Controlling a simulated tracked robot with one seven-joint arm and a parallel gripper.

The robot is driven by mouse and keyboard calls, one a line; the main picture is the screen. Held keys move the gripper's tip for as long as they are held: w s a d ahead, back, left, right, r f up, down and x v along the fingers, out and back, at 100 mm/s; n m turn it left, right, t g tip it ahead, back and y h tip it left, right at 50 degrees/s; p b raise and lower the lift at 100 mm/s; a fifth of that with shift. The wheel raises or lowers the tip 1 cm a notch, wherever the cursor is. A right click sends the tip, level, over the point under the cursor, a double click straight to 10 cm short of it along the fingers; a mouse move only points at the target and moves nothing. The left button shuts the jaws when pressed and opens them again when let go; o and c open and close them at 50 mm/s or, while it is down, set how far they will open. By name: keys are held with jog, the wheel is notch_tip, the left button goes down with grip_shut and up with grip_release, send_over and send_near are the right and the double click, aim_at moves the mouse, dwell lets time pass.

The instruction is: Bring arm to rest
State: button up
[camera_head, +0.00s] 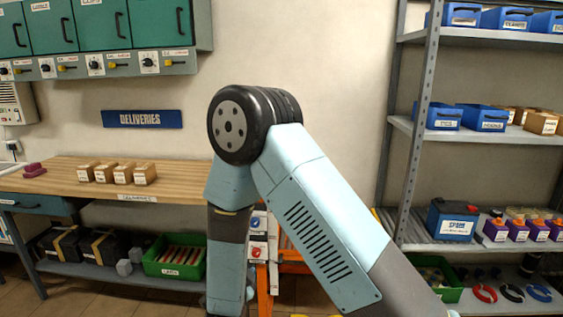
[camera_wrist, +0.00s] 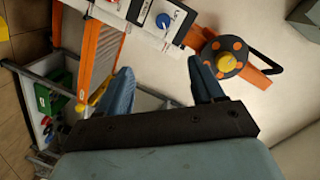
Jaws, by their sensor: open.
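My arm (camera_head: 315,220) stands folded in front of the wall in the head view. Its elbow joint is at the top and its lower part runs down past the bench's right end. My gripper shows in the wrist view (camera_wrist: 162,90) with its two blue fingers spread apart. Nothing is between the fingers. In the head view the gripper is not visible.
A wooden bench (camera_head: 60,182) with several small boxes stands at left. A metal shelf rack (camera_head: 480,138) with blue bins stands at right. An orange frame (camera_head: 264,285) is behind my arm; orange parts (camera_wrist: 92,50) and a round orange-and-black piece (camera_wrist: 225,57) show near the fingers.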

jog(key=w+d+r+n+g+y, duration=0.2)
jog(key=w+d+r, duration=0.15)
jog(key=r, duration=0.55)
jog(key=w+d+r+n+g+y, duration=0.2)
jog(key=d+r, duration=0.3)
jog(key=r, duration=0.4)
jog(key=s+d+r+n+g, duration=0.35)
jog(key=s+d+r, duration=0.25)
jog(key=d+r, duration=0.25)
jog(key=s+d+r+n+g+h, duration=0.1)
jog(key=s+d+r+n, duration=0.1)
jog(key=s+d, duration=0.7)
jog(key=s+d+r+n+g+h, duration=0.2)
jog(key=s+d+r, duration=0.1)
jog(key=s+d, duration=0.6)
jog(key=shift+s, duration=2.4)
jog(key=shift+r, duration=0.1)
